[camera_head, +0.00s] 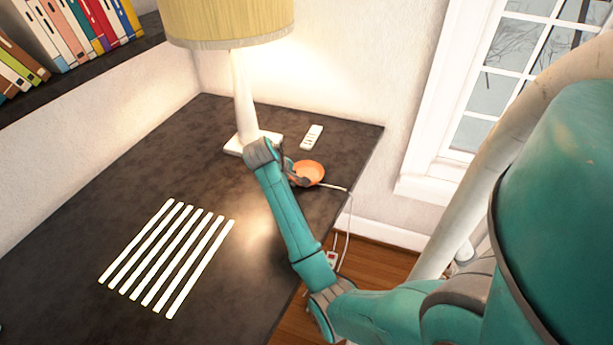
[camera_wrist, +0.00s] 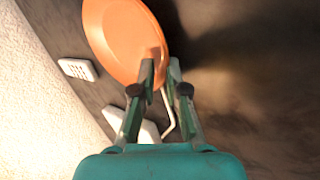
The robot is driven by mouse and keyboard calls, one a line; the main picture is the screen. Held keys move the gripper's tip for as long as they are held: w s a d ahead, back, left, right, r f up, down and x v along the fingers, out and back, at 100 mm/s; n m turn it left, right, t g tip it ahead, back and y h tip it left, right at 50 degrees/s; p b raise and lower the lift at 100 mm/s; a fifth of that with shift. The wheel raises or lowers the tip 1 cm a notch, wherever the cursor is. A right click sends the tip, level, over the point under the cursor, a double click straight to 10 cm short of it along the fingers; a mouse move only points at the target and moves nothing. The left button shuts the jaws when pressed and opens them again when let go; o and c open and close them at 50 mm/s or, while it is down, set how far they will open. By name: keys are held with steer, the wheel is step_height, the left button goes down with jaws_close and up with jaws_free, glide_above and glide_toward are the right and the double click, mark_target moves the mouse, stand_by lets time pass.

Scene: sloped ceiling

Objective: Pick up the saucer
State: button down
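The orange saucer (camera_head: 309,171) is at the back right of the dark desk, near the lamp base. In the wrist view the saucer (camera_wrist: 118,38) fills the upper middle, with its lower right rim at the fingertips. My gripper (camera_wrist: 161,68) has its two fingers partly drawn together, with the left one overlapping the saucer and the right one at its rim. Whether both fingers press on the rim is unclear. In the head view my gripper (camera_head: 297,180) is beside the saucer, mostly hidden by my arm. I cannot tell whether the saucer touches the desk.
A lamp (camera_head: 243,105) with a yellow shade stands left of the saucer. A white remote-like object (camera_head: 311,137) lies behind it. A white cord (camera_head: 335,187) runs over the desk's right edge. White strips (camera_head: 170,258) mark the front left. Books (camera_head: 75,30) stand on a shelf.

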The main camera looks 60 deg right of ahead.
stand_by(0.4)
step_height(320, 180, up, 10)
stand_by(0.6)
